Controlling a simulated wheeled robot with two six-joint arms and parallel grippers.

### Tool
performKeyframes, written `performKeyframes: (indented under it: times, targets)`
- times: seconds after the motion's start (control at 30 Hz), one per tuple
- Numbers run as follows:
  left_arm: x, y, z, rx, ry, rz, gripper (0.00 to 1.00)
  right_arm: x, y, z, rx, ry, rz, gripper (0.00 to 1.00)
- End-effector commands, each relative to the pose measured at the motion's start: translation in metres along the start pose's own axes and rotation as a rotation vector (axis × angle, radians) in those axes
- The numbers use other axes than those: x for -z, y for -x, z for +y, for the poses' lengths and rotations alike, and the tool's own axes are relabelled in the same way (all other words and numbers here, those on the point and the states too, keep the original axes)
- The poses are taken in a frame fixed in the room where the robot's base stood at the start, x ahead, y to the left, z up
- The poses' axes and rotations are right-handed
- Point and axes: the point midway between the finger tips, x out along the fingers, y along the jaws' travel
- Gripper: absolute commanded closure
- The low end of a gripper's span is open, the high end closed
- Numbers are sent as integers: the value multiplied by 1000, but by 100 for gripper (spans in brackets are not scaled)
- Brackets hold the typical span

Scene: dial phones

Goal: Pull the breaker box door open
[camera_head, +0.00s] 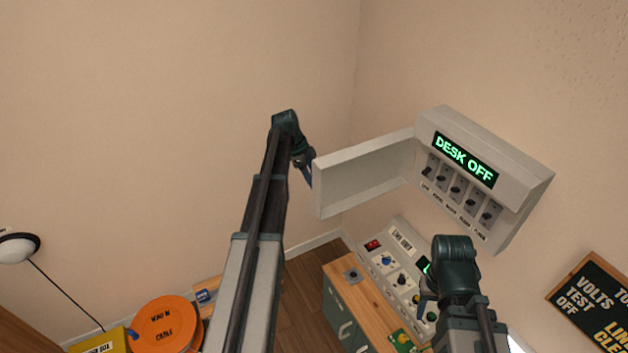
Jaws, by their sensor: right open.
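The grey breaker box (440,120) is on the right wall, with a green "DESK OFF" display (465,160) and a row of switches below it. Its door (362,174) stands open, swung out to the left, with its hollow inner face showing. My left gripper (308,174) is at the free left edge of the door, appearing close to it or touching; I cannot tell which.
An orange cable reel (160,325) and yellow box (100,343) are at lower left. A black sign (597,305) hangs at right.

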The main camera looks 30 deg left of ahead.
Motion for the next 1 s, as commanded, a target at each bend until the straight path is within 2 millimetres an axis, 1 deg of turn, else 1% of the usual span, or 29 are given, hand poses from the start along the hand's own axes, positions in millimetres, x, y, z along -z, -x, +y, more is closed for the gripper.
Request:
performKeyframes:
  times: [0.27, 0.47, 0.67, 1.0]
  targets:
    - [1, 2, -1, 1, -2, 2, 53, 0, 2, 0, 0, 0, 0, 50]
    - [2, 15, -1, 1, -1, 2, 53, -1, 15, 1, 0, 0, 0, 50]
    - [4, 41, -1, 1, -2, 2, 53, -2, 39, 4, 0, 1, 0, 50]
    - [3, 98, -1, 1, 0, 1, 53, -5, 91, 9, 1, -2, 0, 50]
